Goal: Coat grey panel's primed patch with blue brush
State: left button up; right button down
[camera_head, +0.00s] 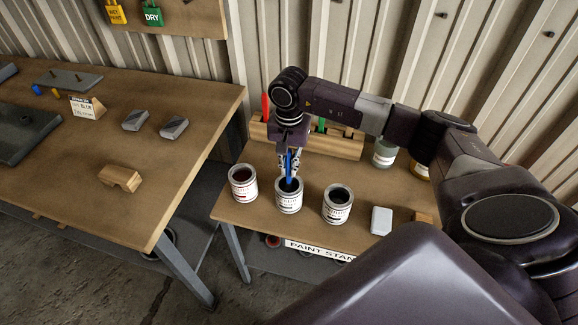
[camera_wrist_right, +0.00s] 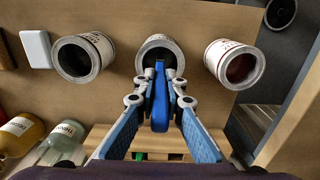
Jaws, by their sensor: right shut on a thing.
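My right gripper (camera_head: 289,162) is shut on the blue brush (camera_head: 289,165), which points down at the mouth of the middle paint can (camera_head: 289,201). In the right wrist view the blue brush (camera_wrist_right: 160,100) lies between the two fingers, its far end over the middle can (camera_wrist_right: 158,47). The bristles are hidden, so I cannot tell how deep they reach. A dark grey panel (camera_head: 22,132) lies at the left edge of the left table, partly out of view. A smaller grey panel (camera_head: 68,79) lies behind it. I cannot make out the primed patch. My left gripper is not in view.
A can with dark red contents (camera_head: 243,183) and a dark one (camera_head: 337,204) flank the middle can. A wooden rack (camera_head: 345,146) stands behind, a white block (camera_head: 381,220) at right. The left table (camera_head: 185,85) holds a card (camera_head: 85,108) and wooden block (camera_head: 120,177). A gap separates the tables.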

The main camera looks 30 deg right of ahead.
aim_at(289, 150)
jog(key=shift+s+f, duration=0.1)
jog(key=shift+f, duration=0.05)
dwell(1.2)
jog(key=shift+r, duration=0.95)
jog(key=shift+r+p, duration=1.45)
jog(key=shift+r, duration=1.2)
